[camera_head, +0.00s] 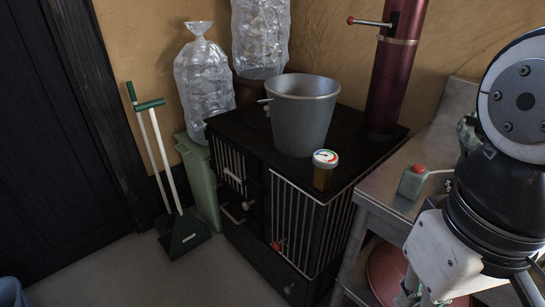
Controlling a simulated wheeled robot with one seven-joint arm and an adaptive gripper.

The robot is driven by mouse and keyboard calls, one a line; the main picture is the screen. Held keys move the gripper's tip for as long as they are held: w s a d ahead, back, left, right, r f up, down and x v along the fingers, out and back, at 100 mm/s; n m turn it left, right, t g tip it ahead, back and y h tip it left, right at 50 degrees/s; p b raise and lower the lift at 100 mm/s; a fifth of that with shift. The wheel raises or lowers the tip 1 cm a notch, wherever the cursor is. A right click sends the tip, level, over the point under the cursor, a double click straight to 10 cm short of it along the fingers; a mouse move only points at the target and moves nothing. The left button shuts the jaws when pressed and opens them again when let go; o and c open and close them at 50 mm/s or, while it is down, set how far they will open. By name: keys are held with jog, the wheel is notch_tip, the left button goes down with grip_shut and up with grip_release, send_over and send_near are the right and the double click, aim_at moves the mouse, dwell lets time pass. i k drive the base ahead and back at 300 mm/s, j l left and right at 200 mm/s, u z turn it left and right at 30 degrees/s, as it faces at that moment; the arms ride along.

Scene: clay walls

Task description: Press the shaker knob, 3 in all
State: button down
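No part is clearly marked as the shaker knob. A small grey-green device (411,184) with a red rounded top (418,169) and a pale spout stands on the grey metal table (388,201) at the right. My arm comes down at the right. Its white lower part (443,257) hangs in front of the table, near the bottom edge, below the grey-green device and apart from it in the picture. My gripper's fingers cannot be made out.
A grey bucket (302,115) and a dark red pipe (393,75) with a red-tipped handle stand on the black cabinet (250,152). Clear bags (203,85) stand behind. A green dustpan (184,233) and bin are left. Open floor lies at front left.

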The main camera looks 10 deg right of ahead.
aim_at(275, 245)
jog(key=k+l, duration=0.2)
jog(key=k, duration=0.3)
jog(key=k+l, duration=0.2)
jog(key=k, duration=0.25)
jog(key=i+l, duration=0.1)
jog(key=i, duration=0.35)
